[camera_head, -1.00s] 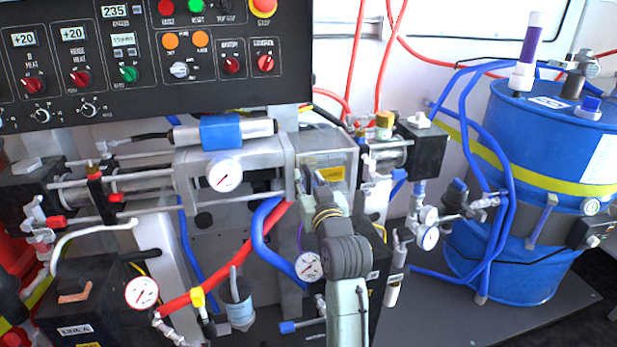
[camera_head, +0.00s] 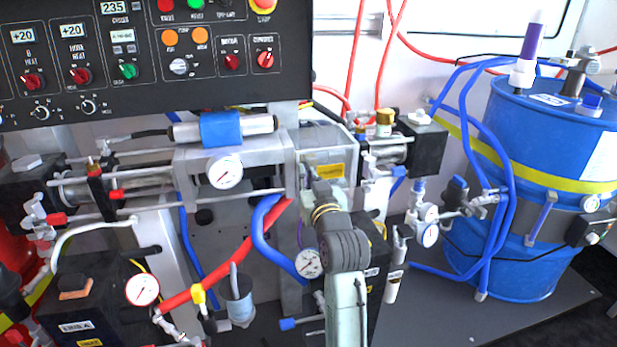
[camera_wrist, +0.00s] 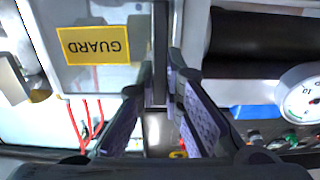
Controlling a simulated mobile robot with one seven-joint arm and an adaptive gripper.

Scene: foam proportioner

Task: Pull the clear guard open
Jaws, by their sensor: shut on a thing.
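The clear guard (camera_head: 322,140) is a see-through box cover with a yellow label, between the grey metal block and the right-hand pump cylinder. In the wrist view the guard (camera_wrist: 98,75) fills the upper left, and its yellow GUARD label (camera_wrist: 93,45) reads upside down. My gripper (camera_head: 307,174) is at the guard's front left edge. In the wrist view my gripper (camera_wrist: 160,80) is shut on a dark upright bar, the guard's handle (camera_wrist: 160,45), at the guard's edge. The fingertips partly hide the handle.
A pressure gauge (camera_head: 224,174) is left of the guard and also shows in the wrist view (camera_wrist: 302,97). A blue hose (camera_head: 260,235) and a red hose (camera_head: 235,262) run below. A blue drum (camera_head: 540,150) stands at the right. The control panel (camera_head: 150,60) hangs above left.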

